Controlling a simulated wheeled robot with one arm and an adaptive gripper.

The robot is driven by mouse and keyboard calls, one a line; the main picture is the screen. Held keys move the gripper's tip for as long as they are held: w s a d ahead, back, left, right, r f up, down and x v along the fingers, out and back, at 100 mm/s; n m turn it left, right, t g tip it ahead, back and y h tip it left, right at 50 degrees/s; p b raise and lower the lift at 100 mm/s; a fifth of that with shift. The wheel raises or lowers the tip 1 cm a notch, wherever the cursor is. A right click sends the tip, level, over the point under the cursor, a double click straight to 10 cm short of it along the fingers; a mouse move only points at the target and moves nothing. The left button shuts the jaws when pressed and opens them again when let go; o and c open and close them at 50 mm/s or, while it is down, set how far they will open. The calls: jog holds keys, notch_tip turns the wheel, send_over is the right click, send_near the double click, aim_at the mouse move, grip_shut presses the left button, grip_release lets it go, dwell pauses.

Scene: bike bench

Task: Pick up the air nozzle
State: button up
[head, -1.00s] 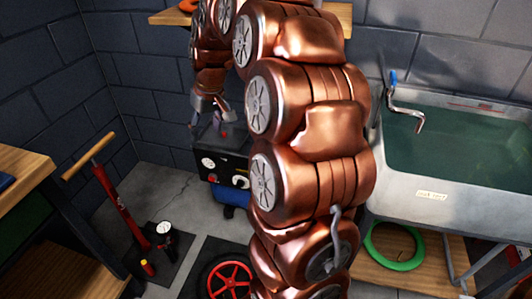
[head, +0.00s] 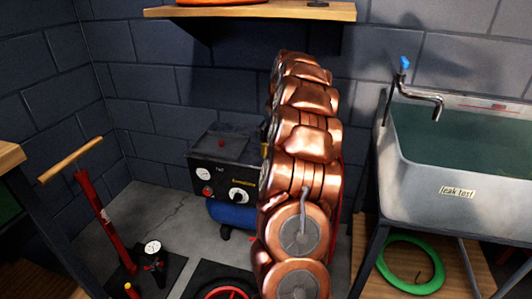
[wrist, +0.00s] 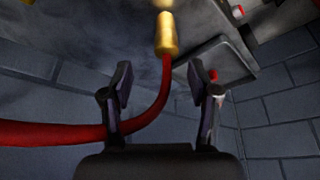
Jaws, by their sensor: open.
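In the wrist view a brass fitting (wrist: 167,34), which looks like the air nozzle, sits on the end of a red hose (wrist: 150,112). It lies at the upper middle, just past the fingertips. My gripper (wrist: 159,82) is open, its two dark fingers spread on either side of the hose's line. The nozzle is not between the fingertips; whether anything touches cannot be told. In the head view my copper arm hides the gripper and the nozzle. A black compressor (head: 215,172) with gauges and a blue tank stands left of the arm.
A wooden shelf (head: 250,12) hangs above on the wall. A sink (head: 440,205) with a tap stands at right, a green ring (head: 393,282) below it. A red floor pump (head: 103,225) and a black-and-white gauge item (head: 153,262) are at left. Some floor is clear before the compressor.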

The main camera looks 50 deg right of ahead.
aim_at(266, 142)
jog(key=x, duration=0.2)
jog(key=b+x, duration=0.1)
jog(key=x, duration=0.1)
jog(key=a+b+x, duration=0.1)
jog(key=x, duration=0.2)
jog(key=shift+s+f, duration=0.1)
jog(key=shift+s, duration=0.1)
jog(key=shift+c, duration=0.3)
grip_shut()
